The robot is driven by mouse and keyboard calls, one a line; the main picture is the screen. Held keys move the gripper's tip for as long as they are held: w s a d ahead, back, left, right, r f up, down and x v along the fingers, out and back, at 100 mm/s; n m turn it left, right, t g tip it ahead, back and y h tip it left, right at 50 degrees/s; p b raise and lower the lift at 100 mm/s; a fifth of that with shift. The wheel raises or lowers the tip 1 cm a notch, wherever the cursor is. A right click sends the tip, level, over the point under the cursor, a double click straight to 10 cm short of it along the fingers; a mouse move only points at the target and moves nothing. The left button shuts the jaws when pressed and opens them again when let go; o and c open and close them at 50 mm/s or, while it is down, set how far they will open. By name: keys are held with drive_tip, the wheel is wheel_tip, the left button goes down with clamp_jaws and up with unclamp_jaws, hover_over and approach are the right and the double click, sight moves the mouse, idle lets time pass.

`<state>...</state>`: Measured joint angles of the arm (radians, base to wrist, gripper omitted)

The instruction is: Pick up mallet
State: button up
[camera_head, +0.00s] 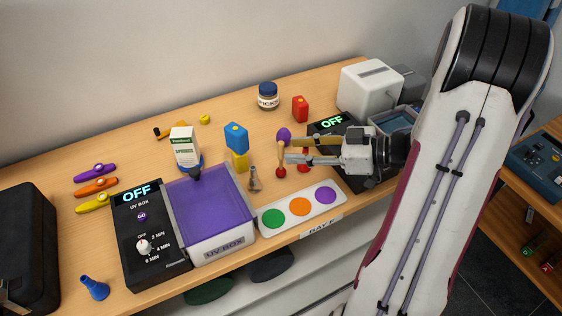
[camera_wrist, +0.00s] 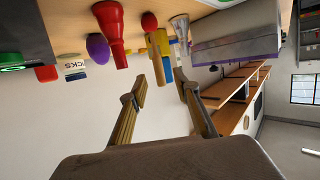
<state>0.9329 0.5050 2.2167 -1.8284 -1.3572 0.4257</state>
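The mallet (camera_head: 281,158) stands upright on its red ball head, with its light wooden handle pointing up, on the table behind the colour-dot strip. In the wrist view, where the table is at the top, the mallet (camera_wrist: 157,63) hangs head-up in front of a yellow block. My gripper (camera_head: 289,152) comes in level from the right, its fingertips close to the upper handle in the head view. In the wrist view my gripper (camera_wrist: 163,86) is open, and the handle end appears between its fingertips. I cannot tell whether either finger touches it.
A red flared piece (camera_head: 304,164) stands below my gripper, with a purple egg-shaped piece (camera_head: 284,134) behind. A grey nozzle (camera_head: 254,181) and yellow block (camera_head: 240,162) stand left. The dot strip (camera_head: 286,216) lies in front; the UV box (camera_head: 225,235) is farther left.

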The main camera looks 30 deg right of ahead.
sight(281, 159)
idle(0.3)
drive_tip(key=shift+f+x, duration=0.15)
drive_tip(key=shift+x, duration=1.15)
drive_tip(key=shift+f+x, duration=0.15)
drive_tip(key=shift+x, duration=1.15)
drive_tip(key=shift+d, duration=0.1)
clamp_jaws()
